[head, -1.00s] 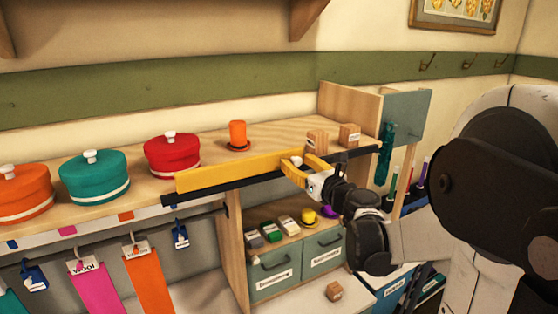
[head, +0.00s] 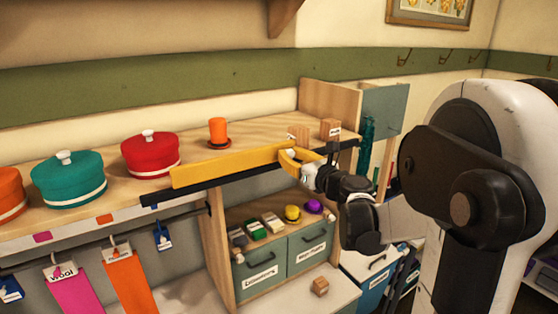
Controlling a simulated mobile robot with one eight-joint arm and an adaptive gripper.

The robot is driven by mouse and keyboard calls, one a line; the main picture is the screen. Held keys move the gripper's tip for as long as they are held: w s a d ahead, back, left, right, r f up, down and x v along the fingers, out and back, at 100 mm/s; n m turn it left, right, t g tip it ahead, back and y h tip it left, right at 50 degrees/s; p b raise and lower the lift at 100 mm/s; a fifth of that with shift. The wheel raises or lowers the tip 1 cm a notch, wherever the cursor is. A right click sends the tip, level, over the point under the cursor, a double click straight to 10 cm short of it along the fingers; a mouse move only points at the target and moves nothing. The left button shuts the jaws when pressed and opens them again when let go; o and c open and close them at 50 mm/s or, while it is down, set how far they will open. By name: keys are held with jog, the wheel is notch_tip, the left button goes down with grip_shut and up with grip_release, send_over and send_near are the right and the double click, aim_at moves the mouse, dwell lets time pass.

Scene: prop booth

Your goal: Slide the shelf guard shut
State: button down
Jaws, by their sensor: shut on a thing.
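The shelf guard (head: 225,169) is a long yellow bar standing along the front edge of the wooden shelf, on a dark track (head: 152,199). Bare track shows a little past the guard's left end and further past its right end. My gripper (head: 291,155) is at the guard's right end, shut on it, with its yellow fingers around a small pale part there. The exact contact is small and partly hidden by the fingers.
An upright grey-blue panel (head: 384,108) stands at the right end.

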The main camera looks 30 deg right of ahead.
jog(key=d+b, duration=0.1)
jog(key=d, duration=0.7)
jog(key=d+b, duration=0.2)
jog(key=d, duration=0.7)
jog(key=d+b, duration=0.1)
jog(key=d, duration=0.7)
jog(key=shift+w+d+b, duration=0.15)
jog(key=shift+w+b, duration=0.15)
jog(key=shift+w, duration=0.1)
jog(key=c, duration=1.4)
grip_release()
jog(key=shift+o, duration=1.2)
jog(key=shift+s+d, duration=0.1)
jog(key=shift+d, duration=0.15)
jog(key=shift+a, duration=0.15)
jog(key=s, duration=1.2)
jog(key=shift+d, duration=0.25)
